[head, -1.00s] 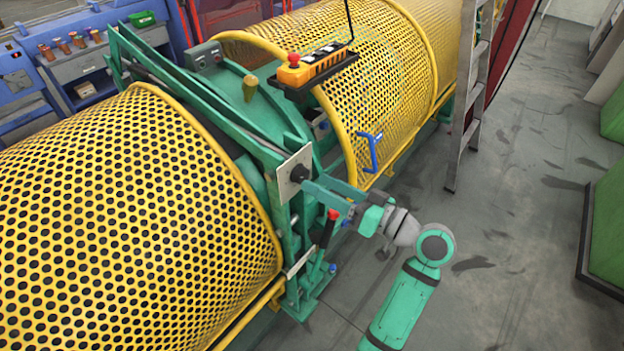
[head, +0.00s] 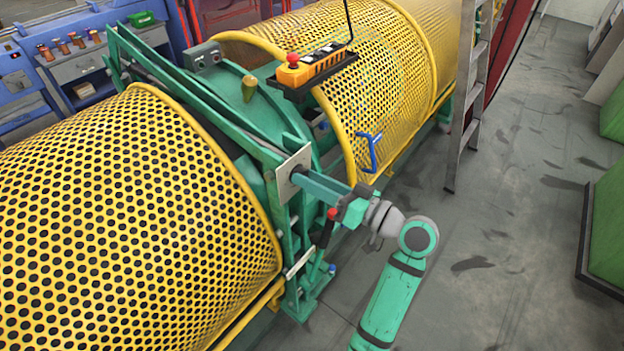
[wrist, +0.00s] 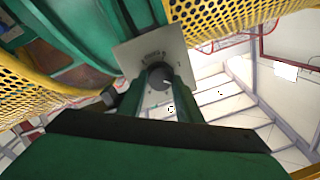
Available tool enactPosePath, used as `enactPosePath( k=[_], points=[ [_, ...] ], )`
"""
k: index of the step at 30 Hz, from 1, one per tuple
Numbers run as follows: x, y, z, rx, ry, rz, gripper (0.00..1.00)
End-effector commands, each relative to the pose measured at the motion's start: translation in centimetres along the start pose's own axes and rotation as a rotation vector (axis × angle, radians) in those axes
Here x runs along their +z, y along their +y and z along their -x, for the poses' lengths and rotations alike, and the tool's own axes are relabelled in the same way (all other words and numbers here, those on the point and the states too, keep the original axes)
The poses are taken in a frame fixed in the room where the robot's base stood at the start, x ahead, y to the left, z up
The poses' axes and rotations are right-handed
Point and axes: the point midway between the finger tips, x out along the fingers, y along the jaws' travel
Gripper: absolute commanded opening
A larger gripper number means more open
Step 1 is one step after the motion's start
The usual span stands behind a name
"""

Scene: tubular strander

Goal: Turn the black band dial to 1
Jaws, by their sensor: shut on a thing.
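The black band dial (wrist: 160,77) is a round black knob on a pale square plate (wrist: 150,52) with small dark markings above the knob, too small to read. In the wrist view the fingers of my gripper (wrist: 161,84) lie on both sides of the dial, shut on it. In the head view the plate (head: 291,168) is fixed on the green frame beside the yellow perforated guard. My gripper (head: 300,181) reaches it from the lower right, and its fingers hide most of the dial there. The dial's setting cannot be read.
A red-knobbed lever (head: 330,222) stands just below my gripper. A blue handle (head: 371,150) is on the yellow guard to the right. An orange control box (head: 305,70) hangs above. A ladder (head: 470,90) stands further right; the grey floor (head: 500,240) is largely clear.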

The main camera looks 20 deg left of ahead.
Motion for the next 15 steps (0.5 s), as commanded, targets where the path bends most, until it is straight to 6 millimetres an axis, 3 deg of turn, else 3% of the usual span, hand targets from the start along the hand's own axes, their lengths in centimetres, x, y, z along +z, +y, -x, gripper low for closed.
enactPosePath(
  k=[8,15],
  points=[
    [-0.13,0.06,0.09,0.006,-0.002,0.092,0.09],
    [-0.19,0.01,0.12,0.012,-0.012,0.277,0.09]
  ],
)
